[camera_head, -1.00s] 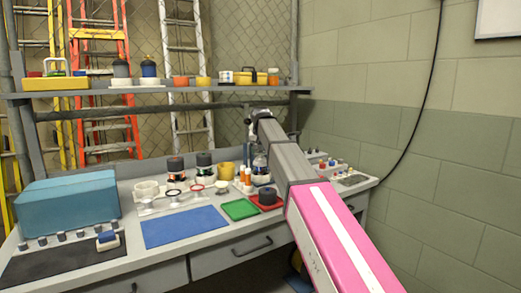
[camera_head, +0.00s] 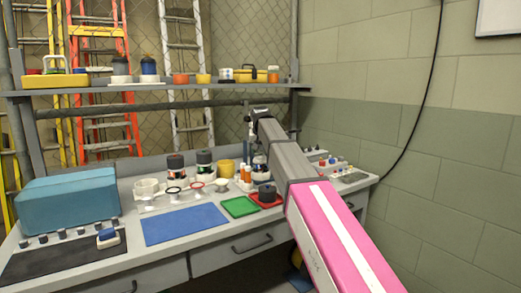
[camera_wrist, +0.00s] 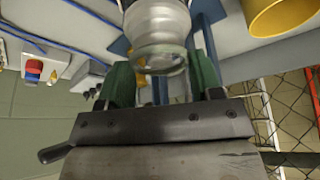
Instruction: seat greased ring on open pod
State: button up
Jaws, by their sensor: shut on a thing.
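My gripper (camera_wrist: 162,78) is shut on a clear, rounded dome-like piece (camera_wrist: 160,58), between its green fingers. In the head view my gripper (camera_head: 250,130) is small, above the back right of the bench. A pod with a dark top (camera_head: 260,162) stands below it. Two more dark-topped pods, one at left (camera_head: 175,165) and one beside it (camera_head: 204,161), stand further left. A dark ring (camera_head: 173,190) and a red ring (camera_head: 196,187) sit on small stands in front of them. I cannot tell which ring is greased.
A yellow cup (camera_head: 226,168) and orange-capped bottles (camera_head: 246,174) stand near the pods. A blue mat (camera_head: 185,224), a green tray (camera_head: 239,208) and a red tray (camera_head: 278,203) lie in front. The blue mat is clear. A shelf (camera_head: 120,90) runs above the bench.

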jog(key=shift+f, duration=0.55)
dwell(0.4)
jog(key=o, duration=1)
jog(key=shift+c, duration=0.2)
jog(key=v, duration=1)
jog(key=shift+r, duration=0.4)
jog(key=shift+s, duration=0.15)
